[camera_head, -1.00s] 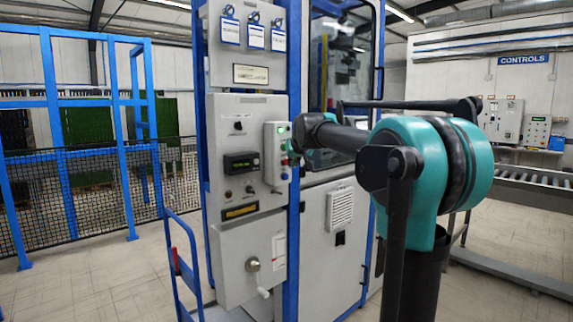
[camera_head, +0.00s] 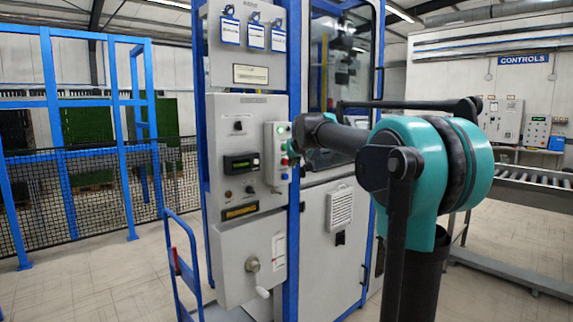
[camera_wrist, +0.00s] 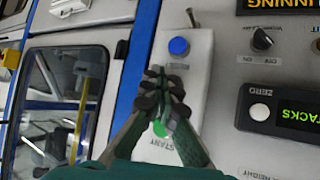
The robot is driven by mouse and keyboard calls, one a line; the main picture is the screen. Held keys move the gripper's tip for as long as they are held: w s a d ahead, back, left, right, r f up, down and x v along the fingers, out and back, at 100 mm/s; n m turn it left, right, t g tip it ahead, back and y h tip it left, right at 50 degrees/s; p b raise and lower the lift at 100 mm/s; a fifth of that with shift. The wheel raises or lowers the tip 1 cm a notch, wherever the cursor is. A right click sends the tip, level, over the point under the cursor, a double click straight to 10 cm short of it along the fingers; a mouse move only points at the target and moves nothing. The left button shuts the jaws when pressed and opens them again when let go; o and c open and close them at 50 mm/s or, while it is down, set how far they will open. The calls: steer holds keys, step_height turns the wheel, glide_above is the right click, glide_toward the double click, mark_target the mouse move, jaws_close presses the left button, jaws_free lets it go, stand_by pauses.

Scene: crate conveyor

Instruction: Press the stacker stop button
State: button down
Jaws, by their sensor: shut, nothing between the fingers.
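A narrow grey button box (camera_head: 275,153) is mounted on the right edge of the cabinet's control panel. The fingers cover that stretch, so no stop button shows there. Whether the fingertips touch the box cannot be told. In the head view my arm's end is close to the box.
The control panel (camera_head: 240,110) beside the box has a display (camera_head: 241,163) and knobs. A blue frame post runs along the box's other side, with a glazed cabinet door (camera_head: 343,65) beyond. A blue hand cart (camera_head: 180,262) stands low at the front. A roller conveyor (camera_head: 535,188) lies right.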

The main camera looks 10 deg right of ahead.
steer(key=shift+w+a, duration=0.1)
steer(key=shift+w, duration=0.05)
steer(key=shift+w+a, duration=0.15)
steer(key=shift+w, duration=0.05)
steer(key=shift+w+a, duration=0.3)
steer(key=shift+w, duration=0.05)
stand_by(0.9)
steer(key=shift+d, duration=0.1)
steer(key=shift+s+d, duration=0.45)
steer(key=shift+s, duration=0.25)
steer(key=s+d, duration=0.1)
steer(key=s, duration=0.1)
steer(key=s+d, duration=0.2)
stand_by(0.6)
stand_by(0.4)
